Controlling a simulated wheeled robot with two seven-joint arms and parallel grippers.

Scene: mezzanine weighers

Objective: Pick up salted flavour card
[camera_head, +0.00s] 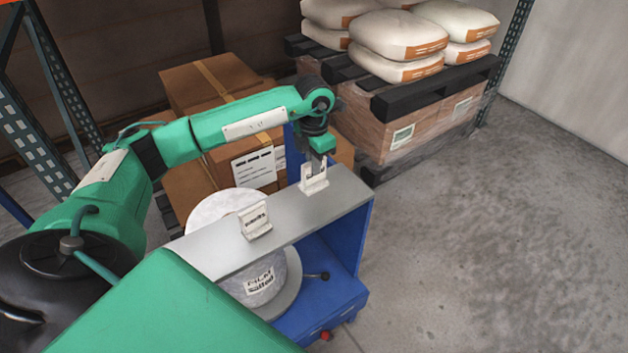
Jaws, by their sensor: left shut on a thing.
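A small white flavour card (313,185) stands on the grey top of a blue frame (328,205), near its right end. My left gripper (315,165) points down at this card from above and is shut on it. The card's bottom is at or very near the grey surface; I cannot tell if it touches. No writing on it can be read. A second white card (255,222) with small dark print stands further left on the same top, apart from the gripper. Its print is too small to read surely. My right gripper is not in view.
A white round container (262,280) with a printed label sits under the grey top, on the blue base. Cardboard boxes (212,85) stand behind. A pallet (440,92) with white sacks (398,35) is at the back right. The concrete floor to the right is clear.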

